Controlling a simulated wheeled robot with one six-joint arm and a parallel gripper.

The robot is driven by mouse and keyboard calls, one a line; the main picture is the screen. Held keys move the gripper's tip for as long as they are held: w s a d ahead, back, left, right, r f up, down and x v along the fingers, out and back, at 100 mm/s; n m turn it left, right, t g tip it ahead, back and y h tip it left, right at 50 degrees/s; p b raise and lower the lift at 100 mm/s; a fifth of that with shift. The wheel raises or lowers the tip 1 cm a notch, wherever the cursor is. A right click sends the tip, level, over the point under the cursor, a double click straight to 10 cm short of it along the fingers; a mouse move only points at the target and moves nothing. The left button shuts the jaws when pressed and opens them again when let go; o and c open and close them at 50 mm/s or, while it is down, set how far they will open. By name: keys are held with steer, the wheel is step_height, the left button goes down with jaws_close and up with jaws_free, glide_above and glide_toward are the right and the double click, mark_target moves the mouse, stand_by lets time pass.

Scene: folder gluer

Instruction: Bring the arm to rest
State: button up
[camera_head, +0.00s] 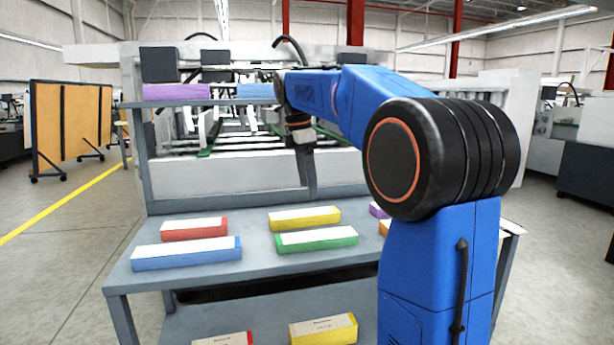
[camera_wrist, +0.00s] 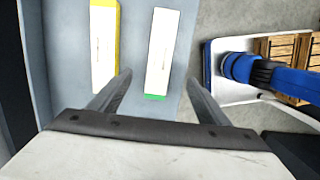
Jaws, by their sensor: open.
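My blue arm reaches from the right over the grey table (camera_head: 260,278). My gripper (camera_head: 309,192) hangs pointing down above the table's back part in the head view, beyond the yellow box (camera_head: 304,217) and the green box (camera_head: 316,238). In the wrist view its two fingers (camera_wrist: 155,88) stand wide apart with nothing held between them. The green box (camera_wrist: 163,55) and the yellow box (camera_wrist: 104,45) lie below in that view. The gripper appears apart from both.
A red box (camera_head: 194,229) and a blue box (camera_head: 187,253) lie on the table's left. A purple box (camera_head: 378,210) is partly hidden by my arm. Purple (camera_head: 176,92) and blue (camera_head: 255,91) boxes sit on the upper shelf. A lower shelf holds a yellow box (camera_head: 323,330). A machine stands behind.

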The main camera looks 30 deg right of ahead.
steer(key=shift+a+r, duration=0.1)
steer(key=shift+r, duration=0.7)
steer(key=s+a+f+m+t, duration=0.1)
steer(key=s+a+f+m, duration=0.3)
steer(key=s+f, duration=0.4)
steer(key=s+a+f+m+t+y, duration=0.1)
steer(key=s+a+f+m, duration=0.3)
steer(key=s+f, duration=0.5)
steer(key=s+a+f+m+t, duration=0.3)
steer(key=s+a+f+m, duration=0.2)
steer(key=s, duration=0.9)
step_height(320, 180, down, 4)
steer(key=shift+r+m+y, duration=0.1)
steer(key=shift+m+y, duration=0.3)
steer(key=shift+m, duration=0.5)
